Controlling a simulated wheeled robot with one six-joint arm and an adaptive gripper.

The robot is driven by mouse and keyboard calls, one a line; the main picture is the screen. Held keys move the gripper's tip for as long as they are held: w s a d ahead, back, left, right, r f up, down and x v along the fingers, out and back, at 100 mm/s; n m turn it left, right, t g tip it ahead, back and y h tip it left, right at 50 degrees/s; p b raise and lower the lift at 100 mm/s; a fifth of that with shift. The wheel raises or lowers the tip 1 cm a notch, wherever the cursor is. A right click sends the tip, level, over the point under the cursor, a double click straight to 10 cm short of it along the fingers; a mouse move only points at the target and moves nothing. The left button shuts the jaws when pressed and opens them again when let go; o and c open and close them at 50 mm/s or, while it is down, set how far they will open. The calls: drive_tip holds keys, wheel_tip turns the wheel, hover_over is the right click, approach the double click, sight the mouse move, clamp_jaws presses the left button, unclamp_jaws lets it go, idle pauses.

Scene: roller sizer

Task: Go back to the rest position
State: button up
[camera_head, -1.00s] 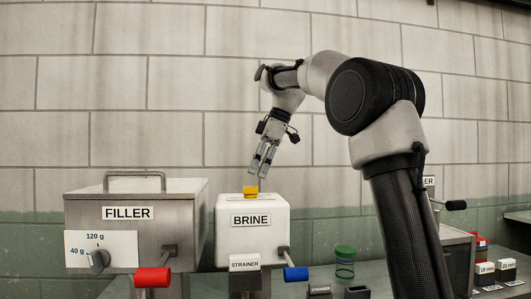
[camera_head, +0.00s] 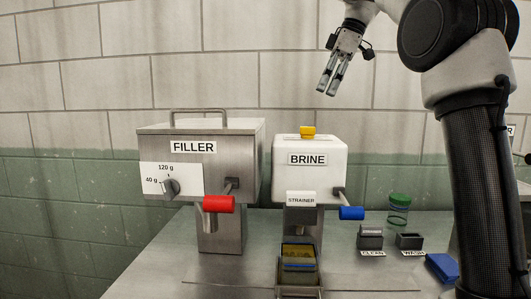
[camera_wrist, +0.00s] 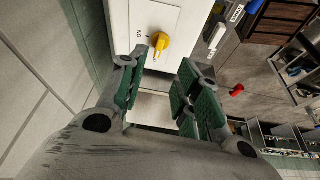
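My gripper (camera_head: 331,79) is in the air above and a little to the right of the white BRINE machine (camera_head: 309,178) in the head view. Its fingers are apart with nothing between them. In the wrist view my gripper (camera_wrist: 157,88) shows two green-padded fingers, spread open, over the white machine top. The yellow knob (camera_head: 308,132) sits on top of the BRINE machine, clear of the fingers. It also shows in the wrist view (camera_wrist: 159,41), just beyond the fingertips.
The steel FILLER machine (camera_head: 203,158) with a red handle (camera_head: 219,204) stands to the left. A blue handle (camera_head: 351,213), a green-lidded jar (camera_head: 399,209), small CLEAN and WASH holders and a blue block (camera_head: 442,267) are at the right. A container (camera_head: 299,258) stands below the STRAINER.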

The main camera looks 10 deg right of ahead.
drive_tip(key=s+d+f+m+t+h, duration=0.1)
drive_tip(key=s+d+f+m, duration=0.2)
drive_tip(key=s+f, duration=0.6)
drive_tip(key=s+d+f+m+t+h, duration=0.1)
drive_tip(key=s+d+f+m, duration=0.2)
drive_tip(key=s+f+m, duration=0.3)
drive_tip(key=s+d+f+m+t+h, duration=0.1)
drive_tip(key=s+d+f+m, duration=0.3)
drive_tip(key=s+f, duration=0.9)
drive_tip(key=shift+s+m+h, duration=0.6)
drive_tip(key=shift+s+m, duration=0.2)
drive_tip(key=shift+s, duration=0.15)
